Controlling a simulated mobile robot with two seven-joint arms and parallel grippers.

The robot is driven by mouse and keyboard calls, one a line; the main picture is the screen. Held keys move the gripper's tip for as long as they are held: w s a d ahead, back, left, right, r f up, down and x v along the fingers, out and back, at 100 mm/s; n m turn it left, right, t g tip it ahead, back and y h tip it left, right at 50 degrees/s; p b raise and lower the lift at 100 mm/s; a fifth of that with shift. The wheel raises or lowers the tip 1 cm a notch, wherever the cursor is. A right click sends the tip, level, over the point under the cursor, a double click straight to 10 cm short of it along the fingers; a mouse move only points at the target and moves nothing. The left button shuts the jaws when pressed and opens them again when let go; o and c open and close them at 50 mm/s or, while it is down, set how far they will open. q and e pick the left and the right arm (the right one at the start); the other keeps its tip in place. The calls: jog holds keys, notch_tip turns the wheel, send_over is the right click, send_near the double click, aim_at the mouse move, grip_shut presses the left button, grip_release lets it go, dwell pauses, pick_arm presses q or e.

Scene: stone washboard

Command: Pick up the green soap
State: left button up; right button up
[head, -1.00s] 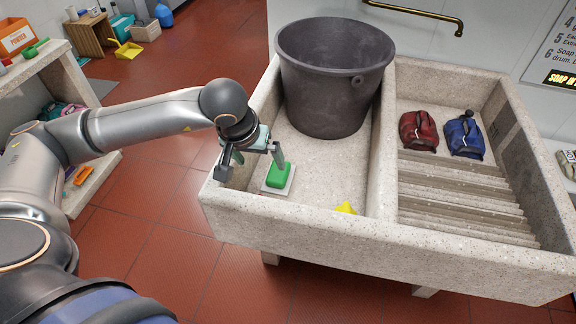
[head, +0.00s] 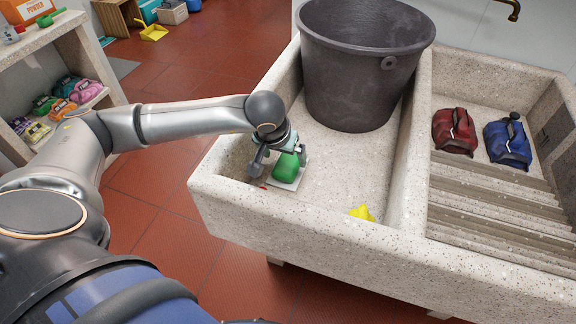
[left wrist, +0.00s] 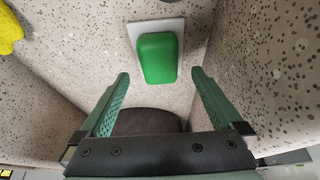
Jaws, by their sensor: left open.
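The green soap (head: 286,167) lies on a flat white pad (head: 296,183) in the left basin of the stone sink. In the left wrist view, the soap (left wrist: 158,58) and its white pad (left wrist: 133,33) are ahead of the fingertips, roughly centred between them. My left gripper (left wrist: 160,74) is open and empty, with its two green fingers on either side of the line to the soap. In the head view, my left gripper (head: 278,160) is down in the basin, right by the soap and partly covering it. My right gripper is not in view.
A large dark bucket (head: 362,75) stands in the left basin behind the soap. A yellow object (head: 362,213) lies near the front wall. The stone sink (head: 330,235) has high walls close to my gripper. Red (head: 455,131) and blue (head: 508,143) bundles lie in the right basin.

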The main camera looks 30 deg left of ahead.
aim_at(288, 162)
pick_arm(q)
jog(key=x, duration=0.5)
jog(key=shift+w+f, duration=0.1)
jog(key=shift+c, duration=0.2)
jog(key=c, duration=1.4)
